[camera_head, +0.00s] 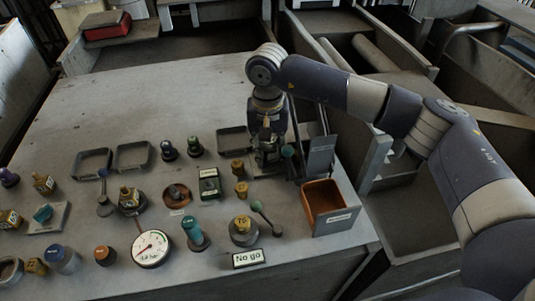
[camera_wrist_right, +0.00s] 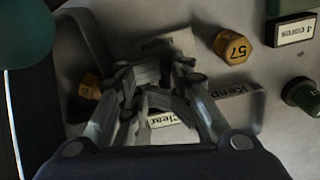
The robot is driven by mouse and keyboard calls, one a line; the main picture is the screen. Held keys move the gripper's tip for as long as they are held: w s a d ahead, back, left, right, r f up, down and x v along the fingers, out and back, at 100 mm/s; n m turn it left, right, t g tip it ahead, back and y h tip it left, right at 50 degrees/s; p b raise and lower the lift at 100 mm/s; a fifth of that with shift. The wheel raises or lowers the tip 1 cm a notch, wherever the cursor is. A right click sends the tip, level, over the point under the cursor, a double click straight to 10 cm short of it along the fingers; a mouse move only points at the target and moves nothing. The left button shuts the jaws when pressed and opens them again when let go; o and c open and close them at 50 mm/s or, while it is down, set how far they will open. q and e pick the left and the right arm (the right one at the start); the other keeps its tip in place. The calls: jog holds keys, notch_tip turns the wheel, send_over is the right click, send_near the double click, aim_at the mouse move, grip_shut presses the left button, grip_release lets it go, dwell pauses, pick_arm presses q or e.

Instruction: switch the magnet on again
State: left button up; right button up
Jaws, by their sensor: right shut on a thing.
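My right gripper (camera_head: 268,150) is at the back right of the bench, pointing down beside an upright dark plate. In the right wrist view its fingertips (camera_wrist_right: 158,82) are close together on a small dark part, mostly hidden by the fingers. A green ball knob (camera_head: 287,151) stands just right of the gripper; a dark green ball (camera_wrist_right: 22,32) shows large in the wrist view. My left gripper is not in view.
An orange-lined box (camera_head: 325,200) stands at the bench's right edge. A gauge (camera_head: 151,248), a "No go" sign (camera_head: 248,259), a green-knobbed lever (camera_head: 257,207) and several coloured knobs crowd the front. Empty trays (camera_head: 133,155) lie left of the gripper. The back left bench is clear.

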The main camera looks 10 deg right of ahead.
aim_at(266, 154)
jog(key=shift+a, duration=0.35)
jog(key=m, duration=0.3)
jog(key=shift+b, duration=0.35)
jog(key=shift+r+m, duration=0.1)
jog(key=shift+m, duration=0.5)
jog(key=o, duration=0.6)
jog(key=shift+a, duration=0.1)
jog(key=shift+w, duration=0.1)
jog(key=shift+d+r+p, duration=0.2)
jog(key=shift+r+p, duration=0.9)
jog(key=shift+r, duration=1.85)
